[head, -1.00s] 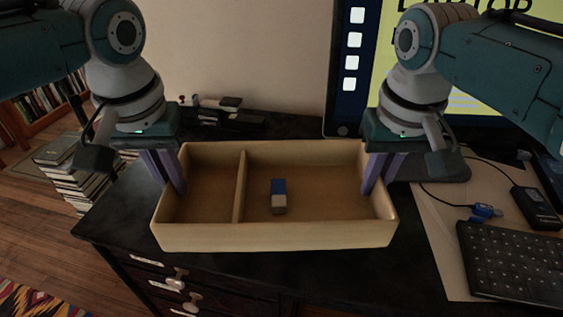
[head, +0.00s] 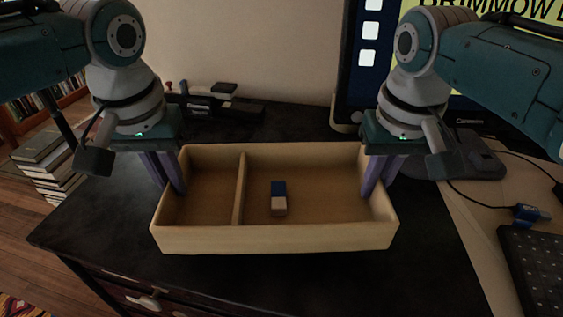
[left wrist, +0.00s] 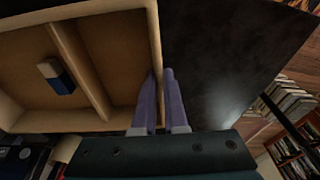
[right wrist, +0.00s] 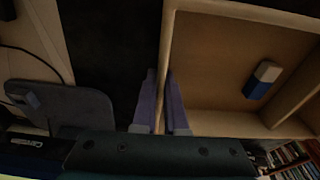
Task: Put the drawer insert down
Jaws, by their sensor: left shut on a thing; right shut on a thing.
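The drawer insert (head: 275,237) is a pale wooden tray with one divider (head: 239,188), level over the dark desk in the head view. I cannot tell whether its base touches the desk. A blue and white eraser-like block (head: 279,198) lies in its larger, right compartment. My left gripper (head: 176,190) is shut on the insert's left end wall, one finger on each side, as the left wrist view (left wrist: 160,75) shows. My right gripper (head: 371,192) is shut on the right end wall, which also shows in the right wrist view (right wrist: 161,75).
The dark desk top (head: 110,215) is clear to the left and in front of the insert. Small dark items (head: 215,103) stand behind it. At right are a monitor (head: 352,70), a cable and a keyboard (head: 535,265). Books (head: 50,165) are stacked on the floor at left.

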